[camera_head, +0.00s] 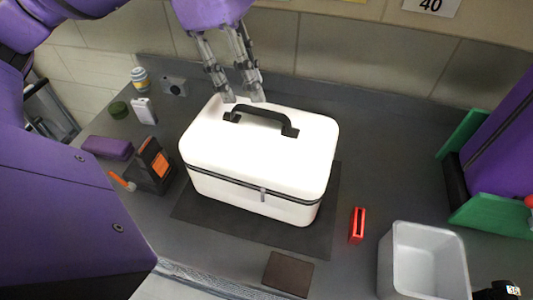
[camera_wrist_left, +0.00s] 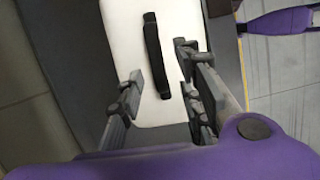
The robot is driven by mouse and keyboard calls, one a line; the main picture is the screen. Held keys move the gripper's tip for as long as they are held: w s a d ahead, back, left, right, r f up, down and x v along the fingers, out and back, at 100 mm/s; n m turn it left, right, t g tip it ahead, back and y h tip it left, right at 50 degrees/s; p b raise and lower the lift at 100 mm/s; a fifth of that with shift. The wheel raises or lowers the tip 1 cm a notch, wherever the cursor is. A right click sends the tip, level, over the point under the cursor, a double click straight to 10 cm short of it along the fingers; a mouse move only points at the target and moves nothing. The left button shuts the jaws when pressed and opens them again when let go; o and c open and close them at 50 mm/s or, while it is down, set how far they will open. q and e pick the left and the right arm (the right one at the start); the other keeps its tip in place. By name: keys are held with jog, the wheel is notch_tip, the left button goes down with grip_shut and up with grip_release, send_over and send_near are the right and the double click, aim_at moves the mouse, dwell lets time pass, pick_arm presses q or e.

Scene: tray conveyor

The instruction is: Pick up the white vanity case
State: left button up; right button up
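The white vanity case (camera_head: 255,170) stands closed on a dark mat (camera_head: 190,207) on the grey counter, with a clasp at its front. Its black carry handle (camera_head: 262,116) arches over the lid. My left gripper (camera_head: 243,98) points down at the rear left part of the lid, close to the handle's left end. Its fingers are apart and hold nothing. In the left wrist view the handle (camera_wrist_left: 156,55) runs through the gap between the fingertips (camera_wrist_left: 160,65), over the white lid (camera_wrist_left: 125,25). I cannot tell whether a finger touches the case.
Left of the case are an orange-and-black device (camera_head: 152,165), a purple case (camera_head: 107,147), a white box (camera_head: 144,110) and a camera (camera_head: 174,86). A red item (camera_head: 357,226), a brown wallet (camera_head: 288,273) and a grey bin (camera_head: 428,226) lie to the front right. A wall rises behind.

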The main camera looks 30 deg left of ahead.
aim_at(257, 108)
pick_arm(q)
jog(key=x, duration=0.6)
jog(key=shift+w+f+p, duration=0.2)
jog(key=shift+w+p, duration=0.05)
jog(key=shift+p, duration=0.1)
jog(key=shift+a, duration=0.1)
grip_shut()
jog(key=shift+w+r, duration=0.1)
